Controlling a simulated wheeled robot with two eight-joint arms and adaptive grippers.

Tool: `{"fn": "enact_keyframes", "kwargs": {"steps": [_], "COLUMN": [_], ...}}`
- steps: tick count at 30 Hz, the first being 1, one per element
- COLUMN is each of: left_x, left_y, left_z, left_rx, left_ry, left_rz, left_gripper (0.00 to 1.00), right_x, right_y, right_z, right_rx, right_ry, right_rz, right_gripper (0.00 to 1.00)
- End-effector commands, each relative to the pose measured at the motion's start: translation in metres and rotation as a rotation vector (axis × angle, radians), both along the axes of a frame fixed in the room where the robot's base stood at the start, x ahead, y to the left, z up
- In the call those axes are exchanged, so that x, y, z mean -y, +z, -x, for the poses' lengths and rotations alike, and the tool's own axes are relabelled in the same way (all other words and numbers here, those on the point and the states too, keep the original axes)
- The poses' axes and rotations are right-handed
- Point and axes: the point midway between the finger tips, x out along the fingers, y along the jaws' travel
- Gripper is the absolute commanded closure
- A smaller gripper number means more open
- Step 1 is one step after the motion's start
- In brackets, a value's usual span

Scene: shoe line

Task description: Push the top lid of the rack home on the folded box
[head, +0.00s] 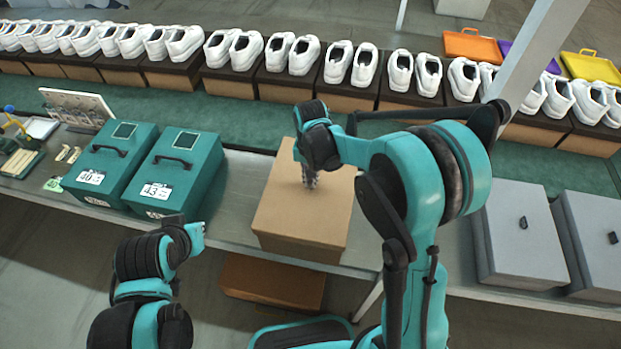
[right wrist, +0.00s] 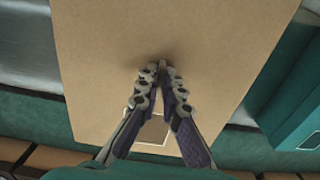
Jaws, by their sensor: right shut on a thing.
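The brown cardboard box (head: 285,215) stands on the grey bench in the middle of the head view, its flat lid facing up. The plain brown lid (right wrist: 215,60) fills much of the right wrist view. My right gripper (head: 311,183) points down onto the top of this box. In the right wrist view its fingertips (right wrist: 161,68) are together at the lid's surface, near the middle. What they grip is too small to make out. The fingers hide part of a pale square patch (right wrist: 152,132) on the lid.
Two teal boxes (head: 178,170) stand left of the brown box, and grey boxes (head: 517,240) stand at right. Another brown box (head: 272,283) is below the bench. White shoes (head: 352,64) on boxes line the back. Bare bench (head: 236,200) separates the teal boxes from the brown one.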

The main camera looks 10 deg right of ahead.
Motion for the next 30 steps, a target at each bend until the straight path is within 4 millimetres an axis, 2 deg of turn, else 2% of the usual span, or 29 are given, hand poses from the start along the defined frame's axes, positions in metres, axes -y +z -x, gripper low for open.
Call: {"fn": "enact_keyframes", "kwargs": {"steps": [30], "left_x": [0.000], "left_y": [-0.017], "left_z": [0.000], "left_rx": [0.000], "left_ry": [0.000], "left_rz": [0.000], "left_gripper": [1.00], "right_x": [0.000], "right_y": [-0.021], "right_z": [0.000], "right_rx": [0.000], "right_ry": [0.000], "right_rz": [0.000], "right_gripper": [1.00]}}
